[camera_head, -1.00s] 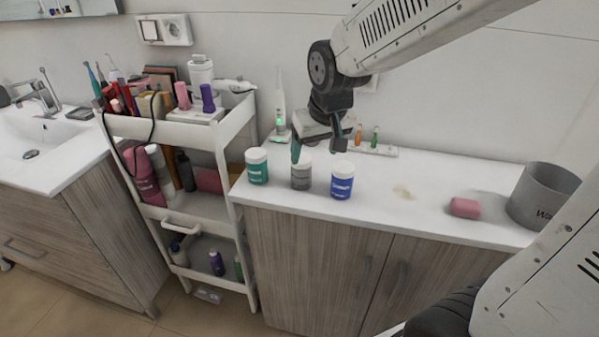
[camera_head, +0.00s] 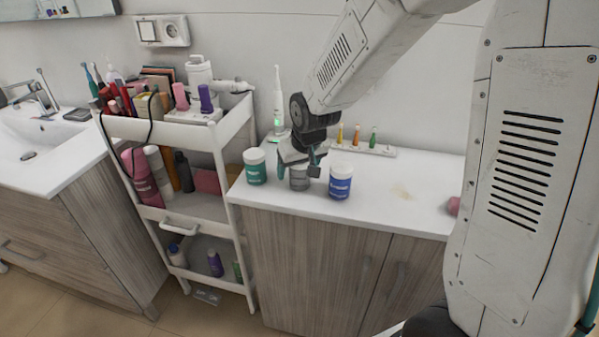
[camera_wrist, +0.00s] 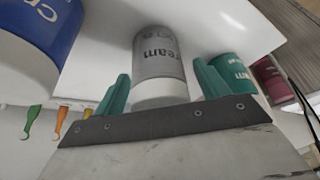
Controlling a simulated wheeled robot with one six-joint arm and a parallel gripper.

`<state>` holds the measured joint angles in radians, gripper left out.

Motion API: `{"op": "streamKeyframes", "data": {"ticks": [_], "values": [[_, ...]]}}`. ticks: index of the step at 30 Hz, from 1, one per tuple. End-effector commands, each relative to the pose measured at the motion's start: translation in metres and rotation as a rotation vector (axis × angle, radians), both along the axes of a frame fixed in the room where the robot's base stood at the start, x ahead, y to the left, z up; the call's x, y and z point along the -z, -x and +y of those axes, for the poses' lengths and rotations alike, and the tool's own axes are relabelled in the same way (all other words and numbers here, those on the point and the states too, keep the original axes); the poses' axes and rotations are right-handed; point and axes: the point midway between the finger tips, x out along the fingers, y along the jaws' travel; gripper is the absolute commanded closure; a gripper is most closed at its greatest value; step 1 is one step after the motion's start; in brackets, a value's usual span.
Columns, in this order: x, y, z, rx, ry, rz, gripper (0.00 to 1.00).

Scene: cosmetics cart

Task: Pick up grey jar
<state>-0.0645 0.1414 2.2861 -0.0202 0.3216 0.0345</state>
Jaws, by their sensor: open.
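The grey jar (camera_head: 299,182) stands on the white counter between the teal jar (camera_head: 255,167) and the blue jar (camera_head: 340,181). My gripper (camera_head: 299,168) is down at the grey jar and hides its upper part in the head view. In the wrist view the grey jar (camera_wrist: 159,65) appears upside down, with its white lid toward my gripper (camera_wrist: 160,92). The teal fingers are open, one on each side of the lid, with visible gaps. Part of the blue jar (camera_wrist: 42,45) is at the left and the teal jar (camera_wrist: 235,72) at the right.
A small rack (camera_head: 362,147) with coloured brushes stands behind the jars. An electric toothbrush (camera_head: 278,105) stands behind to the left. A loaded white cart (camera_head: 180,132) is left of the counter. The counter right of the blue jar is clear up to a pink soap (camera_head: 454,205).

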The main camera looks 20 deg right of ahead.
Motion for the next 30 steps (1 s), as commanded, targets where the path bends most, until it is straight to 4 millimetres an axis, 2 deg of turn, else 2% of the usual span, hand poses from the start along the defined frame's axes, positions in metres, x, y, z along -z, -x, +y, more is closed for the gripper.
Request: {"op": "streamKeyframes", "data": {"ticks": [4, 9, 10, 22, 30], "values": [[0.000, 0.000, 0.000, 0.000, 0.000, 0.000, 0.26], [0.000, 0.000, 0.000, 0.000, 0.000, 0.000, 0.74], [0.000, 0.000, 0.000, 0.000, 0.000, 0.000, 0.78], [-0.005, 0.000, 0.000, 0.000, 0.000, -0.002, 0.78], [-0.026, -0.001, 0.001, -0.001, -0.001, -0.004, 0.78]]}}
